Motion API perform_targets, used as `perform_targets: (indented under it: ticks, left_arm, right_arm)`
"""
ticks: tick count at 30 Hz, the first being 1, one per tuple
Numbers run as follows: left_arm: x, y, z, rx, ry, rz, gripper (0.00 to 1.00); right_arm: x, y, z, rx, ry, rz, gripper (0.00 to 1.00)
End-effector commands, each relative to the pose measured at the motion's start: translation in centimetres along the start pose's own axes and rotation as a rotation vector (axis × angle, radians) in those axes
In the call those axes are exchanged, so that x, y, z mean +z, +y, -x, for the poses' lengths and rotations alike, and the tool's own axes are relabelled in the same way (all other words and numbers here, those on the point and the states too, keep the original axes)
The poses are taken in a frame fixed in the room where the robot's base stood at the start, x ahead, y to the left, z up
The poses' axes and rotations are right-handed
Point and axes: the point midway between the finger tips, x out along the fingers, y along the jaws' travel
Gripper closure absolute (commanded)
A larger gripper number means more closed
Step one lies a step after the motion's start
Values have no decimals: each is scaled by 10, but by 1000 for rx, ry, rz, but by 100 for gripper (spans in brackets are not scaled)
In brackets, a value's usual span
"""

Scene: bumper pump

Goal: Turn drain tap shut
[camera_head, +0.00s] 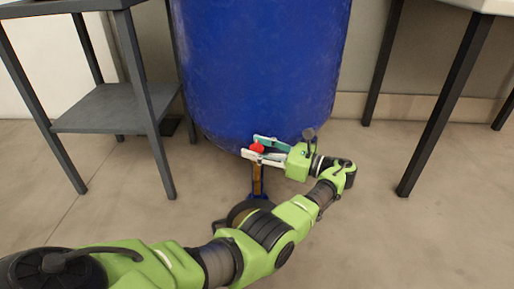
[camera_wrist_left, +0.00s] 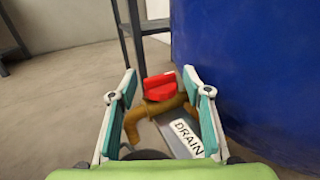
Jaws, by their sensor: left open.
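The drain tap has a red handle (camera_head: 257,148) and a brass-brown body (camera_head: 258,180), low in front of the blue tank (camera_head: 260,70). In the left wrist view the red handle (camera_wrist_left: 159,88) sits on top of the curved tap body (camera_wrist_left: 160,106), beside a white DRAIN label (camera_wrist_left: 187,136). My left gripper (camera_head: 250,145) is open, with one finger on each side of the red handle. In the left wrist view, gaps show between the handle and both fingers of the left gripper (camera_wrist_left: 159,72). My right gripper is not in view.
A grey metal shelf stand (camera_head: 115,106) is left of the tank. A table with dark legs (camera_head: 445,105) is at the right. A dark round object (camera_head: 240,213) is under the tap, partly hidden by my left arm. The floor on the right is clear.

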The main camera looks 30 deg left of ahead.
Motion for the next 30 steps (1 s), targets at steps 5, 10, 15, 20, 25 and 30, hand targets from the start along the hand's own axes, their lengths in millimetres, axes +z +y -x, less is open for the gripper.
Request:
perform_targets:
  ticks: [5, 10, 15, 20, 25, 30]
  left_arm:
    - [4, 0, 0, -1, 0, 1, 55]
    - [21, 0, 0, 0, -1, 4, 55]
    - [52, 0, 0, 0, 0, 6, 55]
    - [80, 0, -1, 1, 0, 3, 55]
    - [97, 0, -1, 1, -1, 1, 55]
    - [100, 0, -1, 1, -1, 0, 55]
  right_arm:
    - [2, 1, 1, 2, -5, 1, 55]
    - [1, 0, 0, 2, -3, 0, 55]
    - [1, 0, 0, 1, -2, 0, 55]
    - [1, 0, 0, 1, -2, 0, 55]
    - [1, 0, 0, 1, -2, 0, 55]
    - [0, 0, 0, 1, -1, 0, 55]
